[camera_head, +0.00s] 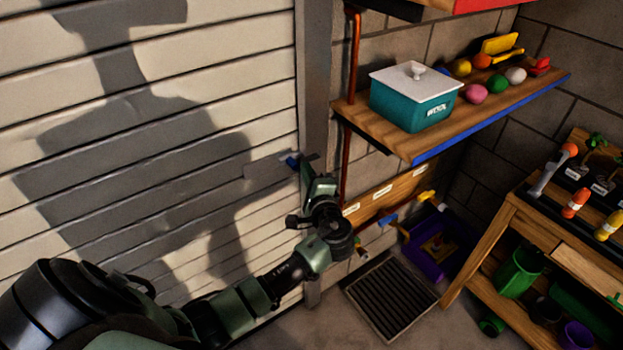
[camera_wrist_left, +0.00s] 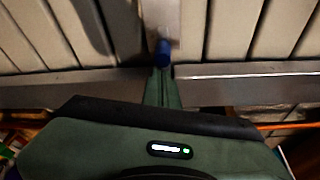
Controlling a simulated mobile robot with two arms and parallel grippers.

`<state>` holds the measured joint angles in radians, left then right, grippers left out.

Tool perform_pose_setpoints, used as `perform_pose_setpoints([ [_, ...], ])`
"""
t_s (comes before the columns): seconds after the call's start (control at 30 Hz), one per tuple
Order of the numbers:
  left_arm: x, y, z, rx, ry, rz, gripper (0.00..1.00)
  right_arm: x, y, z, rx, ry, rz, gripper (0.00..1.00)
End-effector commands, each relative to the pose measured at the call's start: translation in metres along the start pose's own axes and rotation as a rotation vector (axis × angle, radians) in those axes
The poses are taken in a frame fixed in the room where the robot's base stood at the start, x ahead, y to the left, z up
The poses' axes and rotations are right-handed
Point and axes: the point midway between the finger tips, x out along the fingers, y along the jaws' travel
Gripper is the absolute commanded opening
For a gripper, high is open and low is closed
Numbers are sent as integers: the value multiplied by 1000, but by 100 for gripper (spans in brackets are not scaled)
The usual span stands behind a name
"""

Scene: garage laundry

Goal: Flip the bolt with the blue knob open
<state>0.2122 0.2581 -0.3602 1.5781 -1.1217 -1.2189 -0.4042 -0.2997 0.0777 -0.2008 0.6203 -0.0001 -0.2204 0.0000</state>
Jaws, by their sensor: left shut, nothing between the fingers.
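The bolt's blue knob (camera_head: 291,162) shows in the head view at the right edge of the slatted shutter, beside the grey door post. My left gripper (camera_head: 304,164) is right at the knob, with its fingers shut and nothing held between them. In the left wrist view the blue knob (camera_wrist_left: 163,52) sits just beyond the tips of the shut fingers (camera_wrist_left: 162,72). I cannot tell whether they touch it. The bolt's metal plate (camera_head: 268,167) is partly in shadow on the shutter. My right gripper is in neither view.
A wooden shelf (camera_head: 400,144) with a teal box (camera_head: 412,100) and several coloured balls juts out right of the post. A copper pipe (camera_head: 349,120) runs down the wall close to my left gripper. A workbench (camera_head: 545,235) stands at the right; a floor grate (camera_head: 391,300) lies below.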

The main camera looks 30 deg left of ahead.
Motion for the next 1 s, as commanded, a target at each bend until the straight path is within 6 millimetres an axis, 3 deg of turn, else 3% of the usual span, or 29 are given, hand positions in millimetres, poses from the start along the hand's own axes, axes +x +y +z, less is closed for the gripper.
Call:
perform_pose_setpoints([
  [0.47, 9, 0, 1, -1, 0, 1, 0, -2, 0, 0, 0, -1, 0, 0],
  [0.8, -7, 12, 45, 0, -1, 2, 0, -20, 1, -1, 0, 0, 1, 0],
  [1.0, -7, 14, 48, -1, -5, 1, 0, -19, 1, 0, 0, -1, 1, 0],
])
